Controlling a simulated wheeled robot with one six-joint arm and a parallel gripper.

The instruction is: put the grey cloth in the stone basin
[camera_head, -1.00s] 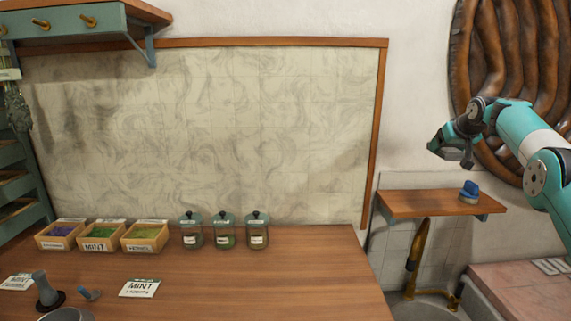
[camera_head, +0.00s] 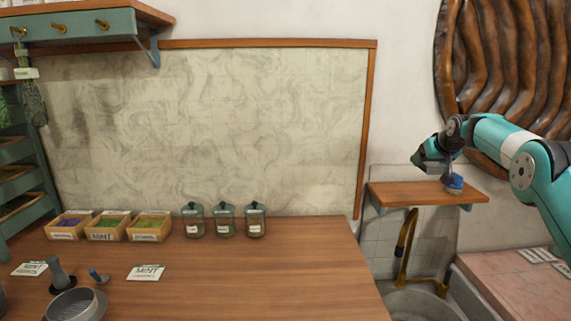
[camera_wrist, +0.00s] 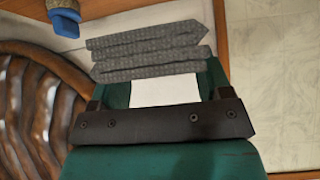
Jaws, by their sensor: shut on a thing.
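A grey folded cloth (camera_wrist: 150,50) with a woven texture shows in the wrist view, between the fingertips of my gripper (camera_wrist: 160,80). My gripper is shut on it. In the head view my gripper (camera_head: 430,160) hangs above the left part of the small wooden wall shelf, up and away from the basin. The cloth cannot be clearly made out there. The round grey stone basin (camera_head: 425,304) is at the bottom right, below the shelf; only its upper part is in view.
The wooden shelf (camera_head: 400,194) carries a blue-topped brush (camera_head: 453,183), also at the wrist view's top left (camera_wrist: 68,18). A brass tap (camera_head: 402,258) rises behind the basin. A wooden counter (camera_head: 230,285) with jars and herb boxes stands left; a pinkish slab (camera_head: 510,285) lies right.

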